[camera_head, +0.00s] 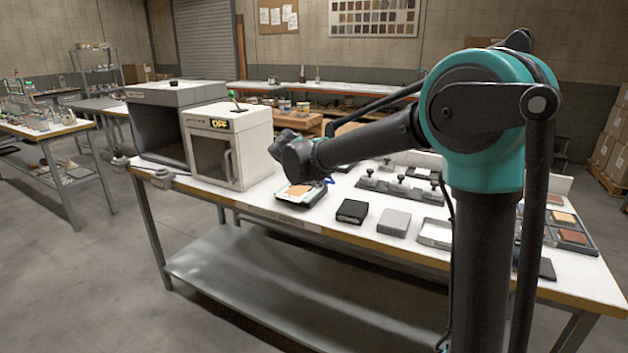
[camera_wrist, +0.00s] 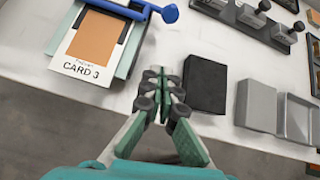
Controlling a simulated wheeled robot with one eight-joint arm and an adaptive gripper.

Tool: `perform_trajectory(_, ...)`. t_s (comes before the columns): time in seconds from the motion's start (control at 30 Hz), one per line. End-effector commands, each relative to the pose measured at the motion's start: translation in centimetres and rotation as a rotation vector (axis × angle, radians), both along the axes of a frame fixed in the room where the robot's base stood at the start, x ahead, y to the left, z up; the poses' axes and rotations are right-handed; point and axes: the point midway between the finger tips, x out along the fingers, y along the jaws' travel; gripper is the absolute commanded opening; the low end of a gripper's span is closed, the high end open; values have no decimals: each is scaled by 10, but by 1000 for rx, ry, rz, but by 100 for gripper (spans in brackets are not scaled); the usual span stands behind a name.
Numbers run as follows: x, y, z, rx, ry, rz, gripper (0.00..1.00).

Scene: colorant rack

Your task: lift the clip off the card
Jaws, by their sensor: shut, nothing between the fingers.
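The card (camera_wrist: 92,42), white with an orange-brown patch and the print "CARD 3", lies on a dark-edged holder at the upper left of the wrist view. The blue clip (camera_wrist: 125,9) crosses its far end, with a rounded end at the right; its far part is cut off by the picture's edge. In the head view the card (camera_head: 298,193) lies on the bench and a bit of the blue clip (camera_head: 328,182) shows. My gripper (camera_wrist: 161,74) is shut and empty, to the right of the card and nearer than the clip, touching neither.
A black block (camera_wrist: 207,82), a grey block (camera_wrist: 256,105) and a grey tray (camera_wrist: 296,118) sit right of my gripper. A rack with knobs (camera_wrist: 260,20) stands behind them. A white oven-like box (camera_head: 228,145) stands left of the card.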

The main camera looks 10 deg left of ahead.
Motion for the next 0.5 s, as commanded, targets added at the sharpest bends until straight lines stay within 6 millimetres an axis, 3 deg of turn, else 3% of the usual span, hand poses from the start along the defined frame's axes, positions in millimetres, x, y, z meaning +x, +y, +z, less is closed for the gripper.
perform_trajectory(0.23, 34, -11, -34, 1, 1, -2, 0)
perform_trajectory(0.5, 61, -16, -14, 1, 0, -1, 0)
